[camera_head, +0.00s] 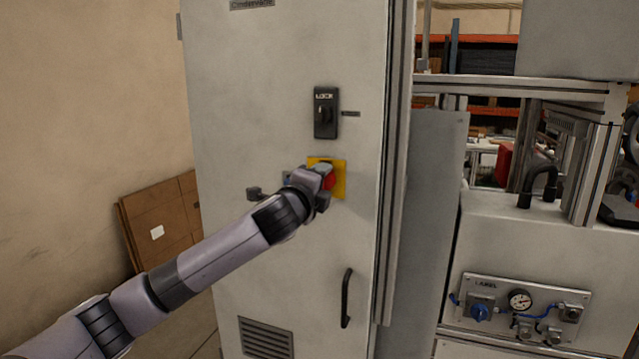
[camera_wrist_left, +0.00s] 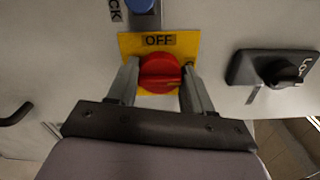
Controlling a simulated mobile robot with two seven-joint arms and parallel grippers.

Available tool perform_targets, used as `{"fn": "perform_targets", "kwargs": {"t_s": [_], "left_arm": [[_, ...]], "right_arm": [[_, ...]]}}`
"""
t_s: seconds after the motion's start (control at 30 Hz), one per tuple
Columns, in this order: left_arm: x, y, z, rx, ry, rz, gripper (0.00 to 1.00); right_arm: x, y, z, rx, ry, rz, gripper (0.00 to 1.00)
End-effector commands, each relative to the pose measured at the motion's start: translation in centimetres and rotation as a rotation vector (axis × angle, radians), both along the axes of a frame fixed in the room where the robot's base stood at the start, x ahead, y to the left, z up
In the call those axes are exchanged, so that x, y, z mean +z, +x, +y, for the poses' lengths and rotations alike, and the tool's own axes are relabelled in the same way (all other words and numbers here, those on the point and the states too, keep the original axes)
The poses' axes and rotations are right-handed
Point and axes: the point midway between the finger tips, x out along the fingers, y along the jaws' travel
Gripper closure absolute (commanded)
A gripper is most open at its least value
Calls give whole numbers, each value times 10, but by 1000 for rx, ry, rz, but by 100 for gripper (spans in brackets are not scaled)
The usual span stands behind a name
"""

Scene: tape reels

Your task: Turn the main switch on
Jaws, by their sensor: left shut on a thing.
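The main switch is a red rotary knob (camera_head: 330,181) on a yellow plate (camera_head: 341,165) on the grey cabinet door. In the left wrist view the red knob (camera_wrist_left: 160,72) sits between the two fingers, and the yellow plate (camera_wrist_left: 130,44) reads OFF. My left gripper (camera_head: 320,184) is shut on the knob, with one finger on each side of it (camera_wrist_left: 160,84). In the head view the gripper hides part of the knob and plate. My right gripper is not in view.
A black lock handle (camera_head: 325,112) sits above the switch, and a black door handle (camera_head: 346,298) below it. A blue round part (camera_wrist_left: 140,4) shows at the wrist view's top edge. Brown cardboard (camera_head: 158,222) leans at the left. A machine with a gauge panel (camera_head: 520,301) stands at the right.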

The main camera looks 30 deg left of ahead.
Motion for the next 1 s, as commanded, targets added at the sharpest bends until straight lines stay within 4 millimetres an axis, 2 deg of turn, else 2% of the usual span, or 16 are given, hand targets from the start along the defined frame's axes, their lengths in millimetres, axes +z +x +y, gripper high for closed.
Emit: {"fn": "perform_targets", "kwargs": {"t_s": [0.2, 0.23, 0.3, 0.67, 0.77, 1.0], "left_arm": [[0, 0, 0, -1, -1, -1, 80], [0, 0, 0, -1, -1, -1, 43], [0, 0, 0, -1, -1, -1, 24], [0, -2, -1, -1, -1, -1, 24], [-1, -9, -2, 0, -1, 0, 24], [-2, -38, -9, -2, 1, -1, 24]], "right_arm": [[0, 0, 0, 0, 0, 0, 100], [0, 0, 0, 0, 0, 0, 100], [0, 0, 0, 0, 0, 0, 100], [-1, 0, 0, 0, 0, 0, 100], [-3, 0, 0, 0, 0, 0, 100], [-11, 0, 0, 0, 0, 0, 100]]}}
